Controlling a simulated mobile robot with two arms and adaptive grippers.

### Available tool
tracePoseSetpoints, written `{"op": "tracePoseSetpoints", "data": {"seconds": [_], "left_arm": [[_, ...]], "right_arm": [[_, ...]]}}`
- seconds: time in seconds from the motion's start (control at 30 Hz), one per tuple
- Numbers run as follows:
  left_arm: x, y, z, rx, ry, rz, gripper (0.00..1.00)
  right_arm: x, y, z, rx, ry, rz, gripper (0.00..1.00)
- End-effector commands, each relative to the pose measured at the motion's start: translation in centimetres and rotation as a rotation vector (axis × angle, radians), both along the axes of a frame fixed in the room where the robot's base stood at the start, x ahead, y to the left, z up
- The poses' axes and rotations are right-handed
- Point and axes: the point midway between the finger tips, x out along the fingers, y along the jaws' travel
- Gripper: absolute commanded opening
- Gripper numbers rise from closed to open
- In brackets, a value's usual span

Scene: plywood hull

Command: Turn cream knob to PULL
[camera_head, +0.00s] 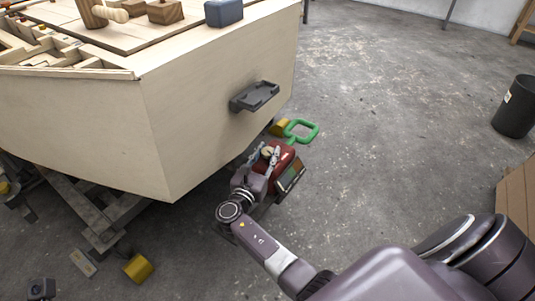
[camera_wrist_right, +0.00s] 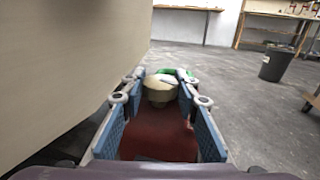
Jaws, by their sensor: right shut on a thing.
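The cream knob (camera_head: 267,152) sits on top of a red box-shaped unit (camera_head: 286,156) beside the plywood hull. In the right wrist view the knob (camera_wrist_right: 160,92) is round with a paler raised bar across its top, and the red top (camera_wrist_right: 155,135) lies below it. A green loop handle (camera_head: 302,130) sticks out at the unit's far end. My right gripper (camera_head: 268,156) is shut on the knob, with its fingertips at either side in the wrist view (camera_wrist_right: 162,80). No PULL marking is legible. My left gripper is not in view.
The plywood hull (camera_head: 215,100) stands close left of my right gripper, with a dark grey bracket (camera_head: 255,96) on its end face. A black bin (camera_head: 514,107) stands far right. The concrete floor between is clear.

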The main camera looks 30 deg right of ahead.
Motion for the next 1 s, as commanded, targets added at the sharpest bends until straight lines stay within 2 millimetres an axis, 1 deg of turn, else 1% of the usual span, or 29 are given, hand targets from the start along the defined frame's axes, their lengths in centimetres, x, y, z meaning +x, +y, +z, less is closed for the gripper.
{"op": "tracePoseSetpoints", "data": {"seconds": [0.53,0.57,0.7,1.0], "left_arm": [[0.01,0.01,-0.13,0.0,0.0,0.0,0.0],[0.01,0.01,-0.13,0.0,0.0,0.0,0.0],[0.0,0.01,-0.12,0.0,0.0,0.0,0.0],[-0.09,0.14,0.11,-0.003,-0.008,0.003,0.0]], "right_arm": [[0.02,-0.05,0.08,0.0,-0.001,-0.027,0.04],[0.02,-0.05,0.08,0.0,-0.001,-0.027,0.31],[0.03,-0.05,0.06,0.0,-0.001,-0.027,0.46],[-0.04,0.05,0.01,0.0,0.0,-0.026,0.47]]}}
